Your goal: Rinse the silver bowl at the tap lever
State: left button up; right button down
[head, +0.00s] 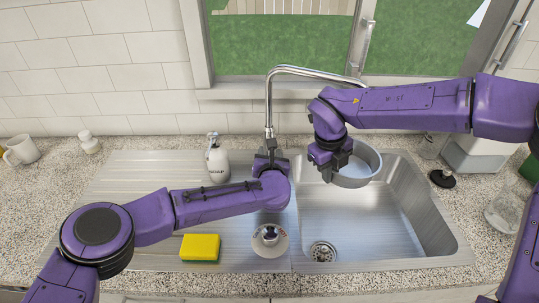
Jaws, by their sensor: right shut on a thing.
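The silver bowl (366,172) is over the back left part of the sink basin (350,222). My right gripper (332,168) is shut on the bowl's left side. The bowl looks about upright, with its opening upward. The tap (268,105) rises behind the sink, and its spout bends right and ends behind my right arm. My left gripper (270,158) is at the tap's base, in front of it. It hides the tap lever, and its jaw opening is not clear. No water stream is visible.
A yellow sponge (200,247) and a small round dish with a shiny centre (269,239) lie on the drainboard, near my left forearm. A soap bottle (217,160) stands left of the tap. A mug (20,150) is far left; a glass jar (507,212) is right.

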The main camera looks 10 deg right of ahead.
pick_arm(q)
jog(key=shift+s, duration=0.1)
jog(key=v, duration=1.1)
jog(key=shift+s, duration=0.35)
jog(key=shift+a+r, duration=0.1)
jog(key=shift+f+b, duration=0.65)
pick_arm(e)
jog(key=s+a, duration=0.3)
jog(key=a, duration=0.4)
jog(key=shift+s, duration=0.3)
pick_arm(q)
jog(key=shift+r, duration=0.1)
pick_arm(e)
jog(key=shift+a+r, duration=0.15)
